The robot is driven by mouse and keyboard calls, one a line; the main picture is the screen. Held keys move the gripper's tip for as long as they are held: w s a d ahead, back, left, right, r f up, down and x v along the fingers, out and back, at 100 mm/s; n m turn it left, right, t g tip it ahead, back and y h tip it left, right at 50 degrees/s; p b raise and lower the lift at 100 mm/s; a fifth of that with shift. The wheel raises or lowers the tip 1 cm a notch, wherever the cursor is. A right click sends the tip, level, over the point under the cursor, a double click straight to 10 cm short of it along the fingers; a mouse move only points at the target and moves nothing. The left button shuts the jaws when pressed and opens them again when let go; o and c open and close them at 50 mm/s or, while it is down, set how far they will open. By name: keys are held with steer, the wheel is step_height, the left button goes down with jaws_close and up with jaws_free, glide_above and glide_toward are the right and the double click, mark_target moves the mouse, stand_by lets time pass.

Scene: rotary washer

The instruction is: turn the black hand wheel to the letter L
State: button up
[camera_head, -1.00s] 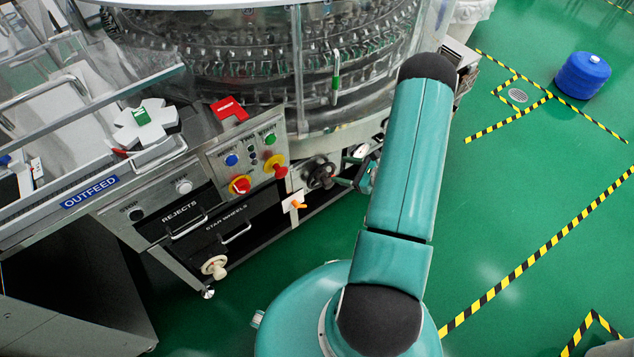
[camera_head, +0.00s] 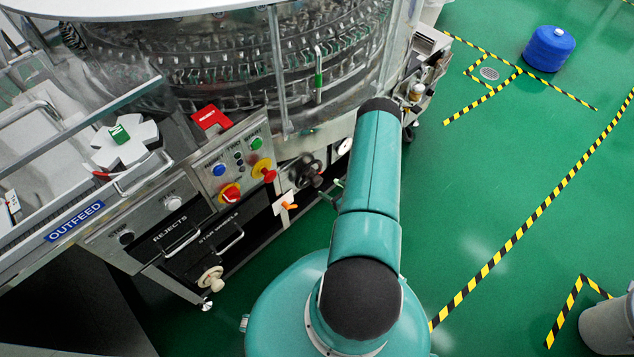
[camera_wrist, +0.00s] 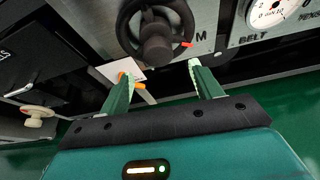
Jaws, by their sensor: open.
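A letter M (camera_wrist: 202,37) is on the panel right of the wheel; no L can be made out.
A white tag with an orange clip (camera_wrist: 124,76) hangs left of the wheel. A round gauge (camera_wrist: 268,10) is to the right. A cream knob (camera_head: 211,279) sits low on the cabinet, and red and yellow switches (camera_head: 229,194) are nearby.

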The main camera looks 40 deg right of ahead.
mark_target(319, 183)
steer(key=x, duration=0.7)
steer(key=shift+w+f, duration=0.1)
steer(key=shift+w, duration=0.05)
steer(key=shift+a, duration=0.1)
steer(key=c, duration=1.4)
